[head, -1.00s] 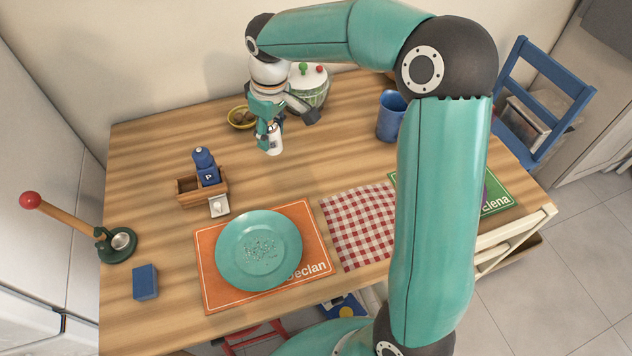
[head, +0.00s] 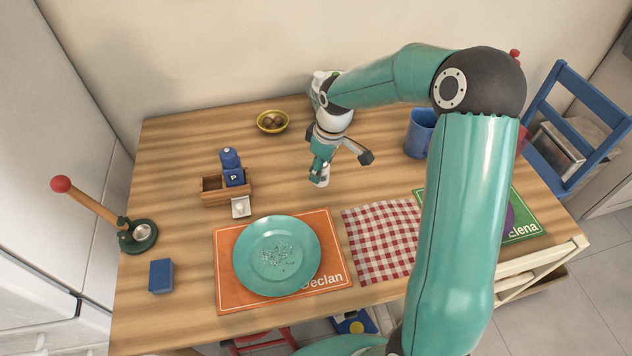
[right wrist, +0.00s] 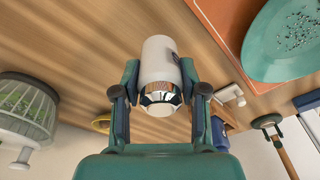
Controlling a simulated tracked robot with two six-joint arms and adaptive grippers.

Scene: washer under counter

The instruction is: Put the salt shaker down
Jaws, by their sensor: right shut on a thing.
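The salt shaker (head: 320,178) is a small white cylinder. My right gripper (head: 320,166) is shut on it, over the back middle of the wooden table. The right wrist view shows the shaker's white body (right wrist: 160,60) and shiny metal cap between the two fingers of the gripper (right wrist: 160,94). The gripper covers part of the shaker in the head view. I cannot tell whether its base touches the table (head: 180,150). My left gripper is not in view.
A wooden caddy (head: 214,197) holds a blue shaker marked P (head: 233,172). A yellow bowl (head: 272,121) stands behind, a blue mug (head: 420,133) to the right. A teal plate (head: 277,256) and checked cloth (head: 380,240) lie in front. Bare table surrounds the shaker.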

